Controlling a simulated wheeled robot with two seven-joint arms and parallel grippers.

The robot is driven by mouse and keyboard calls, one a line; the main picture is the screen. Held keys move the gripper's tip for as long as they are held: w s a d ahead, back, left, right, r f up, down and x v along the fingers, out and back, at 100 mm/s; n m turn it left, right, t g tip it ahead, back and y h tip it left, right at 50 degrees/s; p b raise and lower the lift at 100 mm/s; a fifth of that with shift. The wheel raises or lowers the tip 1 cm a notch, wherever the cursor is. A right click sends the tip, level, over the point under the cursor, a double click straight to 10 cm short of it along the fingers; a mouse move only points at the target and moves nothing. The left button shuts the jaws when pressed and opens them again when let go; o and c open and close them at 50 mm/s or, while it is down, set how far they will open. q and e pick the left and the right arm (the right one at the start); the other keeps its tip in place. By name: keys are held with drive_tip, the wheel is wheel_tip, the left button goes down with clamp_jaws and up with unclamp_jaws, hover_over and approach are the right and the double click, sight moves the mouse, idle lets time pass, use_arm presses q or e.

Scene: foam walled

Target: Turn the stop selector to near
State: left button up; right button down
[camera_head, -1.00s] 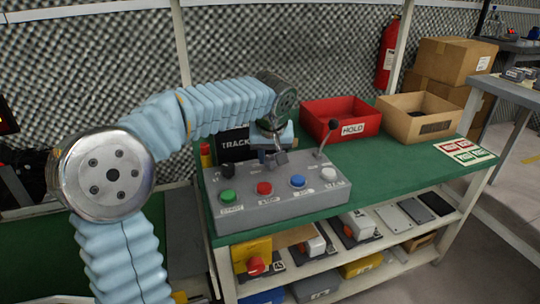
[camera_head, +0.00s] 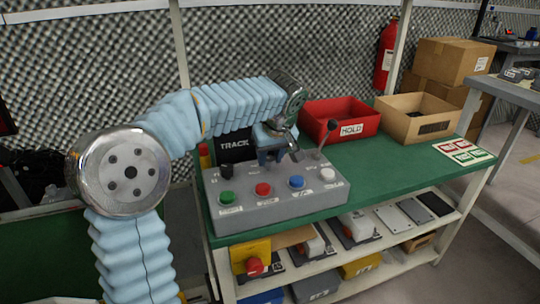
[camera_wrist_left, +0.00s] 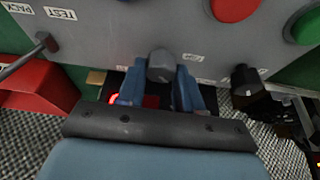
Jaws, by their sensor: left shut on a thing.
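The grey control box (camera_head: 285,207) stands on the green bench. My left gripper (camera_head: 277,160) is over the back of its top, fingers pointing down. In the left wrist view my gripper (camera_wrist_left: 160,92) has its two blue fingers on either side of a dark grey rounded knob (camera_wrist_left: 160,66), shut on it. This knob appears to be the stop selector; its label and pointer cannot be read. In the head view the fingers hide it. A second, black knob (camera_head: 227,172) is at the box's left; it also shows in the wrist view (camera_wrist_left: 245,82). My right gripper is not in view.
A lever with a ball top (camera_head: 325,135) rises to the right of my gripper. Green (camera_head: 227,198), red (camera_head: 263,190), blue (camera_head: 297,182) and white (camera_head: 327,175) buttons line the front. A red HOLD bin (camera_head: 340,122) and a cardboard box (camera_head: 418,120) stand behind at right.

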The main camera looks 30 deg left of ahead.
use_arm(q)
drive_tip(key=o, duration=1)
drive_tip(key=p+v, duration=0.2)
drive_tip(key=v, duration=1.2)
drive_tip(key=shift+w+a, duration=0.1)
